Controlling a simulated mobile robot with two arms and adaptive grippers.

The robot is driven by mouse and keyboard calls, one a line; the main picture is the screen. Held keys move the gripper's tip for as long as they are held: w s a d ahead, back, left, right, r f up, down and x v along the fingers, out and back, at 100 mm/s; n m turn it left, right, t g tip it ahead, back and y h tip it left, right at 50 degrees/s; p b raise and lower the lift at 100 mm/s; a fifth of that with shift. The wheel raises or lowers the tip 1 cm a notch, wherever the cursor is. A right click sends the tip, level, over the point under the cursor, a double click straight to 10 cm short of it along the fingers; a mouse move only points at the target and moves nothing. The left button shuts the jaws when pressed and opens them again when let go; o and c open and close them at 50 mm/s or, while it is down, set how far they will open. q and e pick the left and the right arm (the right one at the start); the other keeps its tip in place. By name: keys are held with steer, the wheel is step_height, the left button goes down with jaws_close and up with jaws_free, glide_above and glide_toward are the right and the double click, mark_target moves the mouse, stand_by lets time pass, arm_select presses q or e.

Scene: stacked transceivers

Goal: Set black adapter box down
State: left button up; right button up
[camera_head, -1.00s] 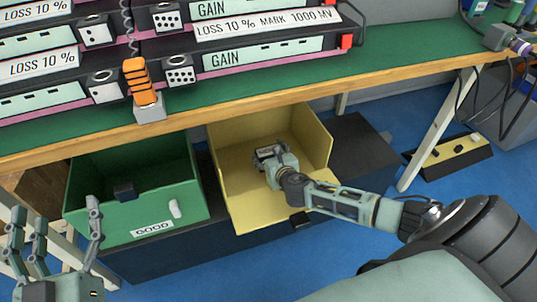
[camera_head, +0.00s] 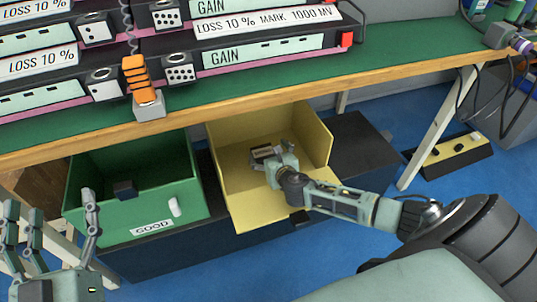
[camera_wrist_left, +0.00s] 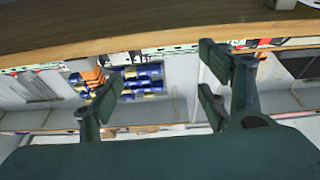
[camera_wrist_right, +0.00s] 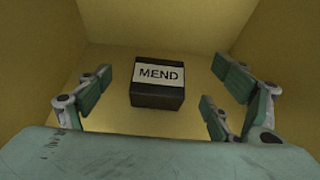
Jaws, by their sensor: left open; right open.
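The black adapter box, with a white label reading "MEND" (camera_wrist_right: 157,84), sits in the yellow bin (camera_head: 316,138). In the head view the box (camera_head: 261,153) is partly hidden by my right gripper (camera_head: 280,160). My right gripper (camera_wrist_right: 160,95) is open, its fingers spread to both sides of the box and apart from it in the right wrist view. My left gripper (camera_head: 52,208) is open and empty at the lower left of the head view. Its spread fingers (camera_wrist_left: 160,85) also show in the left wrist view.
The workbench's wooden edge (camera_head: 250,100) overhangs behind both bins.

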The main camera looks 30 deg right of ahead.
steer(key=p+v, duration=0.2)
steer(key=v, duration=0.4)
steer(key=r+p+v, duration=0.1)
steer(key=p+v, duration=0.1)
steer(key=v, duration=0.3)
steer(key=shift+s+r+p, duration=0.15)
steer(key=shift+r+p, duration=0.05)
steer(key=shift+p, duration=0.15)
arm_select(q)
steer(key=s+a+f+g+y, duration=0.1)
steer(key=s+f+g, duration=0.2)
steer(key=f, duration=0.4)
steer(key=s+a+f+g+y, duration=0.2)
steer(key=s+f+g, duration=0.1)
steer(key=f+g, duration=0.2)
steer(key=s+a+f+g+y, duration=0.1)
steer(key=f+g, duration=0.3)
steer(key=f, duration=0.4)
steer(key=shift+s+a+f+n+g, duration=0.35)
steer(key=shift+s+a, duration=0.25)
steer(key=shift+s, duration=0.3)
arm_select(e)
steer(key=shift+s+a+r, duration=0.1)
steer(key=shift+s+a, duration=0.05)
steer(key=shift+s, duration=0.15)
